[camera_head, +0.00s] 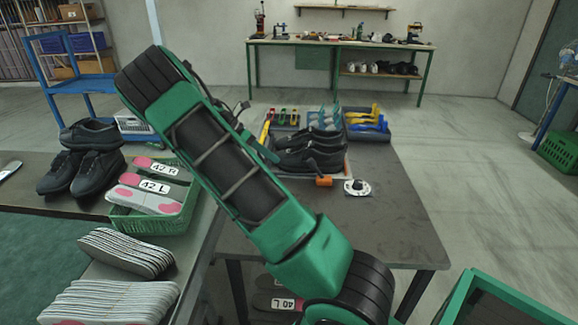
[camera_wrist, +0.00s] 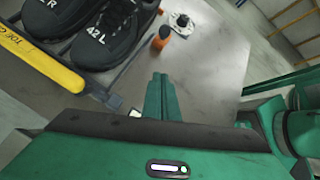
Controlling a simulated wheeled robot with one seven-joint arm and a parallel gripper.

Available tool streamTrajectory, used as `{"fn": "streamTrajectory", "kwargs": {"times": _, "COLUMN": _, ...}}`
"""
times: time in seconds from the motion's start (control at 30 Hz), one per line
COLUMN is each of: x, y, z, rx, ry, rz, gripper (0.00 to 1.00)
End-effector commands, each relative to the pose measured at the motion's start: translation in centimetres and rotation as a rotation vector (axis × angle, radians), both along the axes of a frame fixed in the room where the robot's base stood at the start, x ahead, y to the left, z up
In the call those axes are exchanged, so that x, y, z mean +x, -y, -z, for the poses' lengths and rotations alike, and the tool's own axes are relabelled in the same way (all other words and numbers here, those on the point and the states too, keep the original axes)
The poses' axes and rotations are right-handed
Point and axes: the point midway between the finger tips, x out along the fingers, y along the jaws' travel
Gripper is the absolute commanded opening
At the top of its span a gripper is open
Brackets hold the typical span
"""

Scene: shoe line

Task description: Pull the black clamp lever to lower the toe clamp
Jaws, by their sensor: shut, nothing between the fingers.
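The yellow toe clamp bar (camera_wrist: 40,55), with lettering on it, lies across the left of the wrist view, close to the toes of the black shoes (camera_wrist: 105,35). The bar also shows in the head view (camera_head: 265,133), left of the black shoes (camera_head: 312,155). My gripper (camera_wrist: 161,78) is shut and empty, its green fingers together over the grey tabletop, right of the bar's end. A small dark piece (camera_wrist: 114,101) with a pale part beside it shows just left of the fingers. I cannot tell if it is the black clamp lever; no lever shows clearly.
An orange knob (camera_wrist: 162,38) and a white disc with a black part (camera_wrist: 181,24) are beyond the fingers. The table (camera_head: 400,215) is bare at right. A green crate of insoles (camera_head: 150,222) and loose black shoes (camera_head: 88,160) stand left. My arm hides part of the table.

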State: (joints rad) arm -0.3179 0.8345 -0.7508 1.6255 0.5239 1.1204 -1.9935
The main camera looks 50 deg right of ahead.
Motion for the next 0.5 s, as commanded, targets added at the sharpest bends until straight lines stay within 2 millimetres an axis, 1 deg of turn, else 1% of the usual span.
{"fn": "streamTrajectory", "kwargs": {"times": 0.17, "x": -1.0, "y": 1.1, "z": 1.2, "rx": 0.002, "ry": -0.002, "rz": 0.005, "gripper": 0.0}}
{"fn": "streamTrajectory", "kwargs": {"times": 0.5, "x": -4.1, "y": 4.7, "z": 5.4, "rx": 0.001, "ry": -0.001, "rz": 0.007, "gripper": 0.0}}
